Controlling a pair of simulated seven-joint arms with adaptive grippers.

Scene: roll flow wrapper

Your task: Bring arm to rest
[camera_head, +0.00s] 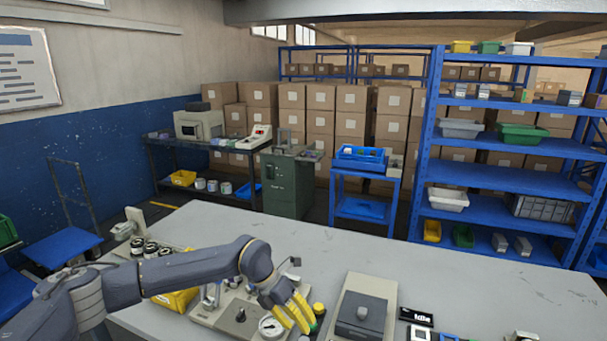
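My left arm reaches in from the left over the grey table (460,270). My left gripper (302,318), with yellow fingers, points down near the front of the table. It is beside a round dial gauge (270,326) on a light-coloured fixture (215,322). The fingers show close together from this side, and I cannot tell whether they are apart or shut. No held thing shows between them. My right gripper is not in view.
A grey machine with a dark block (362,318) stands right of the gripper. A yellow bin (176,300) and several dark rolls (150,249) lie left. The table's back and right are clear.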

